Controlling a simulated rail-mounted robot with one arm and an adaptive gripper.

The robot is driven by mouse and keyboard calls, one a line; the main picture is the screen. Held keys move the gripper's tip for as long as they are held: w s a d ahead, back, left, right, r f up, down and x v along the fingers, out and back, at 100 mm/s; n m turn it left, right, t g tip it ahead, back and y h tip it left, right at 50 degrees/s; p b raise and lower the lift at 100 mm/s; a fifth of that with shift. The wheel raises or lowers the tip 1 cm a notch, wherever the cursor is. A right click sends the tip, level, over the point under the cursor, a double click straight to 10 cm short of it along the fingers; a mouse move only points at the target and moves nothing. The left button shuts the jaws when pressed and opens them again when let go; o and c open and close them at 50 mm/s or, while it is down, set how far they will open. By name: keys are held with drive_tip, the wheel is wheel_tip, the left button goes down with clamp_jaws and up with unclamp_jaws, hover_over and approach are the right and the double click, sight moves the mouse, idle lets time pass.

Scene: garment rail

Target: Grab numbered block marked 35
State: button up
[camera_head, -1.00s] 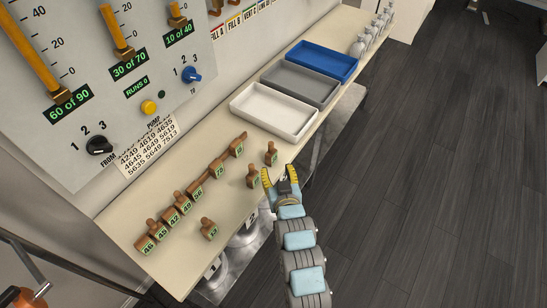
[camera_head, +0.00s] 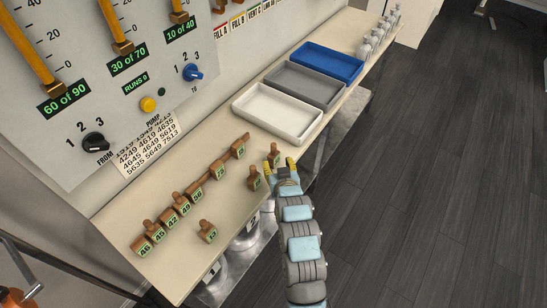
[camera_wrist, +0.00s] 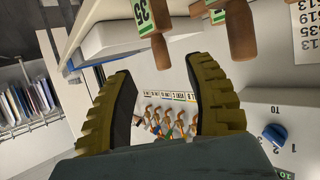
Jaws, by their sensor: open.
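The block marked 35 (camera_wrist: 146,16) is at the top of the wrist view, its green label cut by the frame edge and its wooden handle pointing down in the picture. It appears to be the stamp-shaped wooden block (camera_head: 274,152) near the white tray in the head view, where its number cannot be read. My gripper (camera_head: 281,166) is open and empty, close beside that block at the bench's front edge. In the wrist view the two yellow fingers of my gripper (camera_wrist: 163,68) are wide apart, with the handle's end just beyond the gap between their tips.
Another wooden block (camera_head: 255,178) stands close left of my gripper. Several numbered blocks (camera_head: 172,215) line the bench, and a lone one (camera_head: 208,231) stands forward. A white tray (camera_head: 270,129), grey tray (camera_head: 318,90) and blue tray (camera_head: 334,66) stand behind.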

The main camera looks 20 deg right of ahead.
sight(274, 151)
drive_tip(key=x, duration=0.3)
drive_tip(key=shift+f, duration=0.1)
drive_tip(key=shift+r+b+x, duration=0.15)
drive_tip(key=shift+b+x, duration=0.15)
drive_tip(key=shift+x, duration=1.25)
drive_tip(key=shift+r+b+x, duration=0.15)
drive_tip(key=shift+b+x, duration=0.1)
drive_tip(key=shift+x, duration=1.3)
drive_tip(key=shift+w, duration=0.1)
drive_tip(key=shift+c, duration=0.3)
clamp_jaws()
